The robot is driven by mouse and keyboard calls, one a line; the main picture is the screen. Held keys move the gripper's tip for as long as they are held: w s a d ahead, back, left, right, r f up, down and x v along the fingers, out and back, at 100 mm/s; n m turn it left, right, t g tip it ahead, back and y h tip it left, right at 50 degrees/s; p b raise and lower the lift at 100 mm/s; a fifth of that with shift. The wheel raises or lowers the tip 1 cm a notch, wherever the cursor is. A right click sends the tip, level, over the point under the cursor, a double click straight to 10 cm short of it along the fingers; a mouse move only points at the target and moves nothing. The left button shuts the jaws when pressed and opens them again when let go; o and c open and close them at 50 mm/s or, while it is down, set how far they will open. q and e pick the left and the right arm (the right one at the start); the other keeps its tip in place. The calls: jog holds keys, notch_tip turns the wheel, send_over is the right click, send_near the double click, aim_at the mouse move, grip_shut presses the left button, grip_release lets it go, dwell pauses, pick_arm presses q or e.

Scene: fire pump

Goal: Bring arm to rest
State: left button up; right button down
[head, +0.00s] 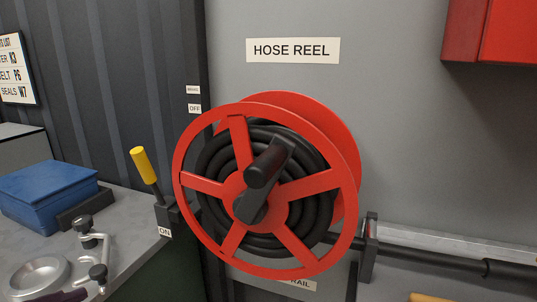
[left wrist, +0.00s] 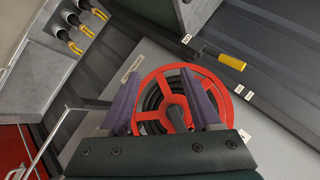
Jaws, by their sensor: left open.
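My left gripper (left wrist: 161,74) shows in the left wrist view with its two purple fingers apart and nothing between them. Beyond the fingers, apart from them, is the red hose reel (left wrist: 203,84). In the head view the reel (head: 327,181) stands in the middle with black hose coiled inside and a black crank handle (head: 265,168) at its front. Most of both arms is out of that view.
A yellow-handled lever (head: 144,165) stands left of the reel between OFF and ON labels. A bench with a blue stack (head: 48,190), metal fittings and a round dish (head: 40,275) is at left. A dark pipe (head: 430,258) runs right. A red box (head: 490,32) hangs upper right.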

pick_arm(q)
jog(key=s+a+f+n+g+h+p, duration=0.15)
jog(key=s+n+g+p, duration=0.25)
jog(key=s+n+g, duration=0.65)
notch_tip(320, 180, up, 34)
jog(key=s+m+t+p, duration=0.2)
jog(key=t+p, duration=0.2)
jog(key=p, duration=2.9)
jog(key=t+h+b, duration=0.4)
jog(key=t+b, duration=0.6)
jog(key=b, duration=2.3)
send_near(253, 181)
jog(key=a+f, duration=0.2)
jog(key=a, duration=0.1)
jog(key=w+d+t+b, duration=0.1)
jog(key=w+d+b, duration=0.1)
jog(key=w, duration=0.2)
jog(key=w+d+t+h+b, duration=0.1)
jog(key=w+d+b, duration=0.1)
jog(key=w+b, duration=0.1)
jog(key=w+d+f+m+t+h+b, duration=0.1)
jog(key=w+d+b, duration=0.1)
jog(key=w+b, duration=0.1)
jog(key=shift+x, duration=0.85)
